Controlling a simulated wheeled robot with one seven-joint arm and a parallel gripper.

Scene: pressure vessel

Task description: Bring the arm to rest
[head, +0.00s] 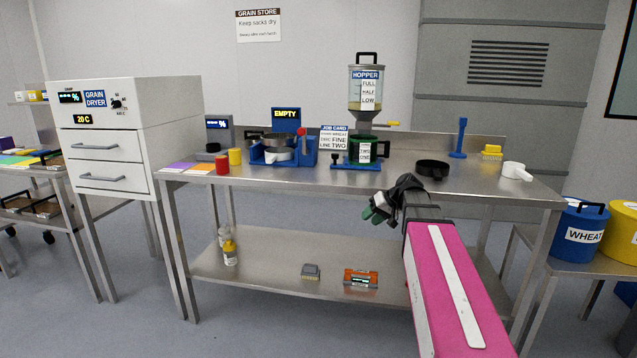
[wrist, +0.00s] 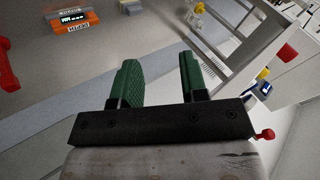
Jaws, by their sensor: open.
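My arm reaches forward from the lower right of the head view, its pink link in front of the steel bench (head: 290,271). My gripper (head: 372,214) is at the bench's front edge, below the level of the top as seen in the picture. In the wrist view my gripper (wrist: 160,75) shows two green fingers standing apart with nothing between them. The grey floor and part of the lower shelf lie beyond the fingers there.
The bench top holds a hopper (head: 366,88), a blue device marked EMPTY (head: 284,145), a black pan (head: 433,168) and a white scoop (head: 516,171). The grain dryer (head: 125,130) stands left. A wheat bin (head: 580,232) stands right. An orange device (head: 361,279) sits on the lower shelf.

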